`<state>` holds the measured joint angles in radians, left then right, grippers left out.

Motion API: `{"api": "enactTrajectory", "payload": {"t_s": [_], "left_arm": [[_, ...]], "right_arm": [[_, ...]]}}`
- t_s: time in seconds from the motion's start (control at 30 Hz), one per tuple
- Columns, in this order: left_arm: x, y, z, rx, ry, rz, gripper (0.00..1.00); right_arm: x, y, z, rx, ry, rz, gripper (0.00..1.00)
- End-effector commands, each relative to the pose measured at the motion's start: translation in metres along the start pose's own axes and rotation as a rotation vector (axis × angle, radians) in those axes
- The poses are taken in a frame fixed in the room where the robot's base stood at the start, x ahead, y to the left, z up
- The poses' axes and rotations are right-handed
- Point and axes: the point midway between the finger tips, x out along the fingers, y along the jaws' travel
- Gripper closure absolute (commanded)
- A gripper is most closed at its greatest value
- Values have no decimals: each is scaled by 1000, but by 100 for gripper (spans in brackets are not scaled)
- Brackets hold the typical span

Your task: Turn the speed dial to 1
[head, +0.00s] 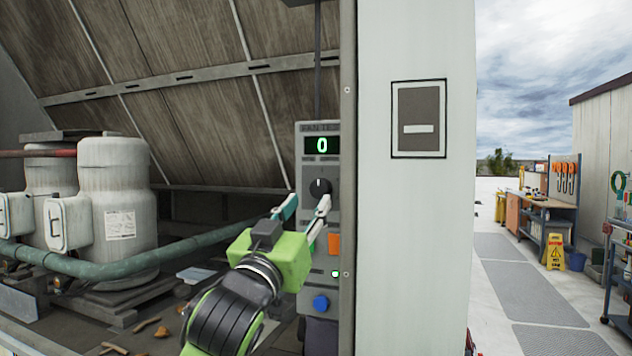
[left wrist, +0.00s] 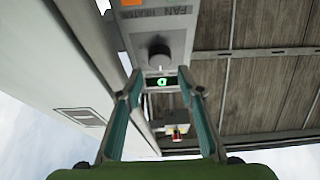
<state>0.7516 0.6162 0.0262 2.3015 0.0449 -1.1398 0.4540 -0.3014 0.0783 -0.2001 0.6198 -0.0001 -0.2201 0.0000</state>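The speed dial (head: 320,187) is a round black knob on the grey fan control panel (head: 306,165); its white mark points about straight up. The display (head: 322,145) above it shows a green 0. My left gripper (head: 307,205) is open, its two teal-and-grey fingers apart just in front of and below the dial. In the left wrist view the dial (left wrist: 158,55) lies beyond the open fingertips (left wrist: 162,76), roughly centred between them, with nothing held. I cannot tell whether a finger touches the dial. My right gripper is out of view.
A pale metal post (head: 415,230) stands right of the panel. White tanks (head: 118,205) and a green pipe (head: 150,258) fill the left.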

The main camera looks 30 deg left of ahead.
Motion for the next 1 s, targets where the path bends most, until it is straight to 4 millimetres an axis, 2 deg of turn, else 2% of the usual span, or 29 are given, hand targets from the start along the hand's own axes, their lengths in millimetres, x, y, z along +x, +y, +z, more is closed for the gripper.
{"api": "enactTrajectory", "payload": {"t_s": [0.1, 0.3, 0.7, 0.77, 0.8, 0.83, 1.0], "left_arm": [[25, 0, -2, 0, -2, -2, 65], [50, 0, -2, 0, -1, 0, 65], [57, 0, 0, 0, 0, 0, 65], [57, 0, 0, 0, 0, 0, 78], [57, 0, 0, 0, 0, 0, 88], [57, 0, 0, 0, 0, 0, 94], [57, 0, 0, 2, 0, 1, 94]], "right_arm": [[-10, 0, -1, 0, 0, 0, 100], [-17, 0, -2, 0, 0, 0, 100], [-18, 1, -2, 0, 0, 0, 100], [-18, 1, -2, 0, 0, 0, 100], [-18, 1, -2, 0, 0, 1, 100], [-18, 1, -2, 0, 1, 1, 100], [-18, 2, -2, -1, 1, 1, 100]]}}
